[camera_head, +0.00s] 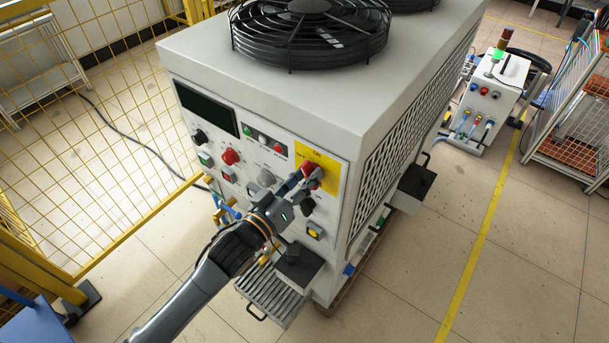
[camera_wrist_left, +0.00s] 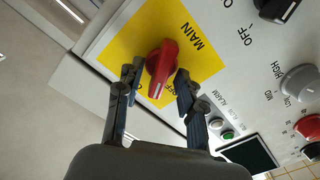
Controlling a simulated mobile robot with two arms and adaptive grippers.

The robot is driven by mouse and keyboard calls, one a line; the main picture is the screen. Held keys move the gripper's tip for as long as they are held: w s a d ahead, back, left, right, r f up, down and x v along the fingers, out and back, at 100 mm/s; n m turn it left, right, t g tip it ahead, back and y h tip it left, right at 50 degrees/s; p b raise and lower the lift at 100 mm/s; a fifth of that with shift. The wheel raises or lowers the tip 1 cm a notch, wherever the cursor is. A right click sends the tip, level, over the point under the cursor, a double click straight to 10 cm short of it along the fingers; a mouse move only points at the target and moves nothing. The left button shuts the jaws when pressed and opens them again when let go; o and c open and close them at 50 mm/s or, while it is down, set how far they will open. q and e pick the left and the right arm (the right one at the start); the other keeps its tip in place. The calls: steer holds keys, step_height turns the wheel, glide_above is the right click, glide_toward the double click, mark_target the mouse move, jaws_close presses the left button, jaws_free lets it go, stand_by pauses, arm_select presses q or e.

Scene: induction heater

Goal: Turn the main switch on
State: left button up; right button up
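The main switch is a red rotary knob (camera_head: 311,171) on a yellow plate (camera_head: 329,174) at the upper right of the heater's front panel. In the left wrist view the red knob (camera_wrist_left: 162,62) sits between my fingertips, its handle slightly tilted. The word MAIN shows on the yellow plate (camera_wrist_left: 128,42); the position label near the handle's lower end is partly hidden by a finger. My left gripper (camera_head: 299,184) is at the switch, its fingers (camera_wrist_left: 158,80) open on both sides of the knob, with small gaps visible. My right gripper is not in view.
The panel holds other knobs and buttons, including a black knob (camera_wrist_left: 278,8) and a grey knob (camera_wrist_left: 298,83) near the switch. A black box (camera_head: 298,264) juts out below.

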arm_select(q)
jaws_close()
steer(key=shift+r+m, duration=0.1)
steer(key=shift+m, duration=0.2)
steer(key=m+p, duration=0.1)
steer(key=m, duration=0.1)
steer(key=shift+m, duration=0.3)
steer(key=shift+s+d+m, duration=0.1)
steer(key=shift+m, duration=1.3)
